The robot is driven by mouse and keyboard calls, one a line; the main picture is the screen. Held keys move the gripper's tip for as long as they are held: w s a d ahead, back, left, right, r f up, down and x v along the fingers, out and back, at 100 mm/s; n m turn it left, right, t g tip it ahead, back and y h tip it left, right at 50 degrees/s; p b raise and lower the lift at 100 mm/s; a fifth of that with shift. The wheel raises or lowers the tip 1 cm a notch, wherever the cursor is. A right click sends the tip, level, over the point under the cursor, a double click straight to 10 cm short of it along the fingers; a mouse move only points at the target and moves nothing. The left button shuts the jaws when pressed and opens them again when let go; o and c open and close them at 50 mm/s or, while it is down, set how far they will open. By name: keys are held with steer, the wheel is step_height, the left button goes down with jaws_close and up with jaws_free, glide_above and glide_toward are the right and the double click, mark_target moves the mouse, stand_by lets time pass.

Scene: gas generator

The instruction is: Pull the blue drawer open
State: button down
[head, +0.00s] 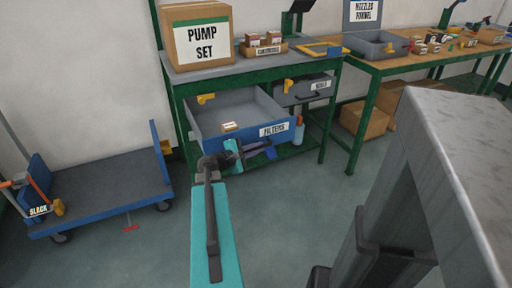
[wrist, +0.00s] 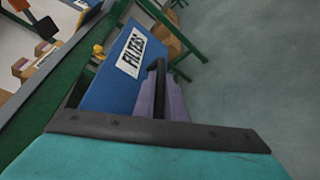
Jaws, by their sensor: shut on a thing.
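The blue drawer (head: 237,137), labelled FILTERS, stands pulled out of the green workbench. Its grey inside and a small box (head: 230,127) in it show in the head view. In the wrist view the blue drawer front (wrist: 118,82) is tilted in the picture, with its white label. My gripper (head: 262,150) is at the drawer front, just below the label. In the wrist view its purple fingers (wrist: 160,92) are shut around the dark handle (wrist: 156,68). Part of the handle is hidden between the fingers.
A grey drawer (head: 305,90) beside it is shut or nearly shut. A PUMP SET box (head: 200,38) stands on the bench. A blue cart (head: 105,190) is at the left. Cardboard boxes (head: 362,120) sit under the right table.

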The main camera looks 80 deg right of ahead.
steer(key=c, duration=1.8)
jaws_free()
steer(key=shift+a, duration=0.15)
steer(key=shift+p+v, duration=3.75)
steer(key=shift+v, duration=2.95)
steer(key=shift+w, duration=0.1)
